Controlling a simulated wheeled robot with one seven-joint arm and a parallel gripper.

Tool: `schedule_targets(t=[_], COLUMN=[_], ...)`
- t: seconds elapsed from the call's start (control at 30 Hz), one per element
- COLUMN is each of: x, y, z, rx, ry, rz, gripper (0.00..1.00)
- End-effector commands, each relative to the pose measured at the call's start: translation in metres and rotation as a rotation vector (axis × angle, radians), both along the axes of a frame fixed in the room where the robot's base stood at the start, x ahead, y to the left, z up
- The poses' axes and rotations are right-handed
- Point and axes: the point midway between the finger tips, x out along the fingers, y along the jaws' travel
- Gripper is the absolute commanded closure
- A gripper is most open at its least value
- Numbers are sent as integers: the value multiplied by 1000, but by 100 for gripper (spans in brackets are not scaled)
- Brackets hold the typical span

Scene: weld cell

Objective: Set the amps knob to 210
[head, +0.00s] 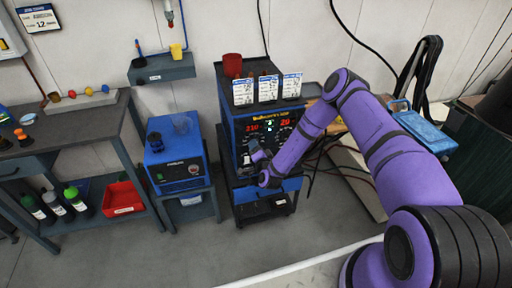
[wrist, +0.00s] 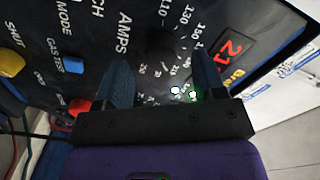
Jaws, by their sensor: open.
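The blue welder (head: 232,135) stands against the wall in the head view. Its red amps display (head: 252,127) reads 210. In the wrist view the amps display (wrist: 231,50) is cut off, with "21" showing. The black amps knob (wrist: 160,42) lies beside the AMPS lettering, dark against the panel, so its pointer cannot be made out. My gripper (wrist: 160,68) is open, its two blue fingers apart in front of the dial, one toward each side of the knob. I cannot tell whether they touch it. In the head view my gripper (head: 256,158) is at the panel and covers the knob.
A yellow knob (wrist: 10,62) and a red knob (wrist: 78,107) sit on the panel to the left. Cards (head: 268,88) and a red cup (head: 232,65) stand on the welder. A smaller blue unit (head: 176,165) is at its left. Cables hang at the right.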

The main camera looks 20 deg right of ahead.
Motion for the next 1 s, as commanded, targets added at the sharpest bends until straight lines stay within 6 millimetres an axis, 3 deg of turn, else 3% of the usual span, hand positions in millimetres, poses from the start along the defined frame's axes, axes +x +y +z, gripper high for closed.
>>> schedule_targets(t=[0.3,0.5,1.0], x=[-60,-82,-88], y=[0,0,0], z=[-1,-1,0], rx=[1,0,0], ry=[4,2,1], rz=[1,1,0], gripper=[36,36,36])
